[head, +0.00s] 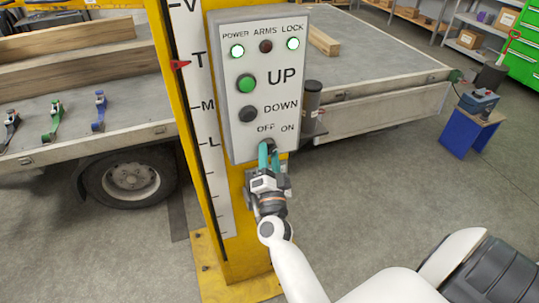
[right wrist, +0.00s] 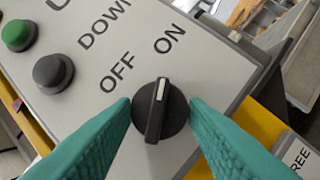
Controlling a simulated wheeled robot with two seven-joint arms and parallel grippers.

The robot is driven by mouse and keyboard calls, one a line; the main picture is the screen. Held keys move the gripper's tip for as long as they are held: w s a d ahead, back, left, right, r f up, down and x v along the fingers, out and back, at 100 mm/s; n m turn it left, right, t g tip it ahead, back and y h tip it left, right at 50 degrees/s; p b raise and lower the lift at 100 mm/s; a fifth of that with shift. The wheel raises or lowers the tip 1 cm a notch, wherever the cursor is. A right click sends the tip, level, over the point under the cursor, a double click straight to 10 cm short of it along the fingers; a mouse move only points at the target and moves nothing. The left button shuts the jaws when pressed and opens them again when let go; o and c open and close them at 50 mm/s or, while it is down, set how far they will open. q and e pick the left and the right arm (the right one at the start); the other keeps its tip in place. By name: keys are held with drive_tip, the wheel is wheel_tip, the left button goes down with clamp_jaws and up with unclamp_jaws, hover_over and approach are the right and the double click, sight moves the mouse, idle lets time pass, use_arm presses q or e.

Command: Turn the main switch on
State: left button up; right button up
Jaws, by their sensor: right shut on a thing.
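The main switch is a black round knob (right wrist: 157,112) with a white pointer line, below the words OFF and ON on a grey control box (head: 265,85). In the right wrist view its pointer line points up toward ON, away from OFF. My right gripper (head: 268,150) reaches up to the box's lower edge in the head view. Its teal fingers stand on both sides of the knob in the right wrist view (right wrist: 160,125), shut on it. In the head view the fingers mostly hide the knob. My left gripper is not in view.
A green UP button (head: 246,83) and a black DOWN button (head: 248,114) sit above the switch. A yellow post (head: 238,215) carries the box beside a flatbed trailer (head: 120,98).

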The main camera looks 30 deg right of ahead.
idle(0.3)
drive_tip(key=o, duration=1)
drive_tip(key=shift+c, duration=0.2)
